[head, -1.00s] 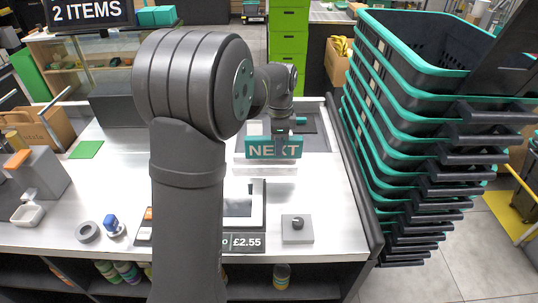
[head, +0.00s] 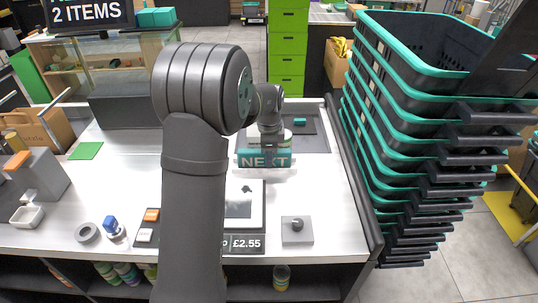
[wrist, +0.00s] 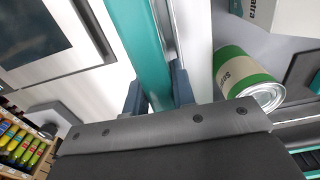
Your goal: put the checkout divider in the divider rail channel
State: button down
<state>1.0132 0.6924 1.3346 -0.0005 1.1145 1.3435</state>
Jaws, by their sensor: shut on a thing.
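The checkout divider (head: 264,161), a teal bar marked NEXT, lies across the picture at the far part of the counter in the head view. My gripper (head: 268,148) is shut on it from above. In the wrist view the teal divider (wrist: 138,45) runs between the two fingers of my gripper (wrist: 158,92). The pale divider rail channel (head: 264,172) shows as a thin strip under the divider in the head view, and as a white strip (wrist: 197,45) along it in the wrist view. The divider hides most of the channel; I cannot tell whether it is seated.
A price display (head: 243,243) and a grey block with a black knob (head: 296,231) are nearer. Stacked baskets (head: 410,130) line the right edge.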

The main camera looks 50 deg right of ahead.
jog(key=c, duration=1.2)
grip_release()
notch_tip(320, 180, up, 12)
jog(key=shift+r, duration=0.15)
notch_tip(320, 180, down, 12)
jog(key=shift+f, duration=0.1)
jog(key=shift+r, duration=1.8)
